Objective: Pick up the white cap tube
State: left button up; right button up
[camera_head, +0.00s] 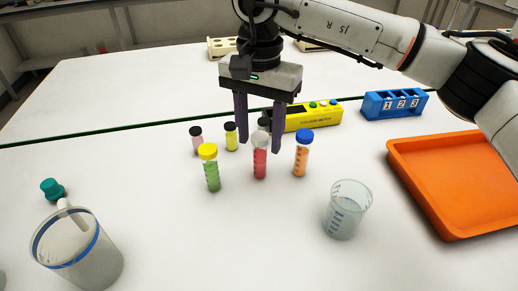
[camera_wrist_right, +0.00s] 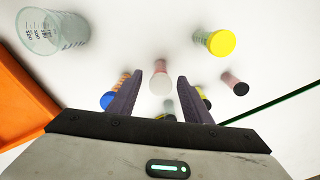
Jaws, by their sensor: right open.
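The white cap tube (camera_head: 260,162) stands upright on the white table and holds red liquid. Its pale round cap (camera_wrist_right: 160,84) shows in the right wrist view between the two finger ends. My right gripper (camera_head: 260,146) points down from above, with its dark fingers apart and nothing held. In the head view its fingertips reach down to about the cap, one on each side; I cannot tell whether they touch it. My left gripper is not in view.
A yellow cap tube (camera_head: 212,170) and a blue cap tube (camera_head: 302,155) flank it closely. A beaker (camera_head: 346,212), orange tray (camera_head: 455,180) and blue rack (camera_head: 395,105) lie to the right.

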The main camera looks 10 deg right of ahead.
aim_at(260, 156)
jog(key=f, duration=0.2)
jog(key=f+p, duration=0.1)
jog(key=f, duration=0.2)
jog(key=shift+w+d+f, duration=0.15)
jog(key=shift+w+f, duration=0.05)
jog(key=shift+f, duration=0.45)
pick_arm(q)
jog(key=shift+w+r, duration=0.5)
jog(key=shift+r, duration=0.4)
pick_arm(e)
jog(key=shift+f, duration=0.1)
jog(key=c, duration=1.1)
